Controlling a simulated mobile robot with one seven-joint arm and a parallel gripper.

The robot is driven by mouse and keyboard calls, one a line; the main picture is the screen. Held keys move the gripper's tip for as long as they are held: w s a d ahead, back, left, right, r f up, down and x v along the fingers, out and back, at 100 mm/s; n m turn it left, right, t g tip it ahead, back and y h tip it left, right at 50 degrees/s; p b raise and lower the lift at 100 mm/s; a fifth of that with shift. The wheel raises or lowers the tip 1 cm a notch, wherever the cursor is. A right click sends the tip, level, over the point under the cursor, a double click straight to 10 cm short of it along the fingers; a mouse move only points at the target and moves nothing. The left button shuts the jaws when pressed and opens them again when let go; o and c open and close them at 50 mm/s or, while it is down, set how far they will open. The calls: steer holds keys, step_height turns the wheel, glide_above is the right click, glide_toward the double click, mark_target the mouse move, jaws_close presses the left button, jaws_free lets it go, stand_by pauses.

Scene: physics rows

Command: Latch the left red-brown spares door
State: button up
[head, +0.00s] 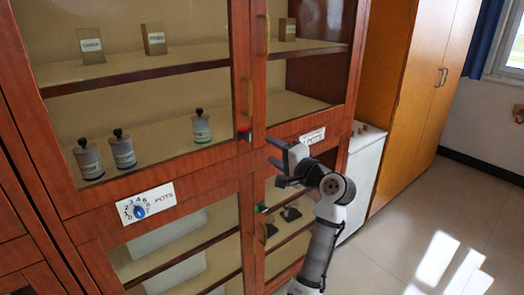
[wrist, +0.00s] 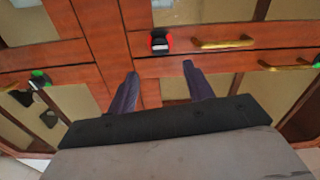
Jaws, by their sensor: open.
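The left red-brown door (head: 240,62) is the upper left glazed door of the cabinet, with a brass handle (head: 250,97) on its right stile. It looks closed or nearly so; I cannot tell if it is fully flush. A small red and black latch (head: 244,134) sits at its lower right corner. The latch also shows in the wrist view (wrist: 160,41), just beyond my fingertips. My gripper (head: 274,152) is open and empty, slightly below and right of the latch in the head view. The wrist view (wrist: 160,70) shows its fingers apart, with nothing between them.
The right upper door (head: 259,75) adjoins with its own brass handle (head: 267,35). A green latch (head: 262,208) is on the lower doors. A dial sign (head: 138,208) and another POTS label (head: 312,136) mark the rail. Floor (head: 455,215) is clear at the right.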

steer(key=shift+v, duration=1.45)
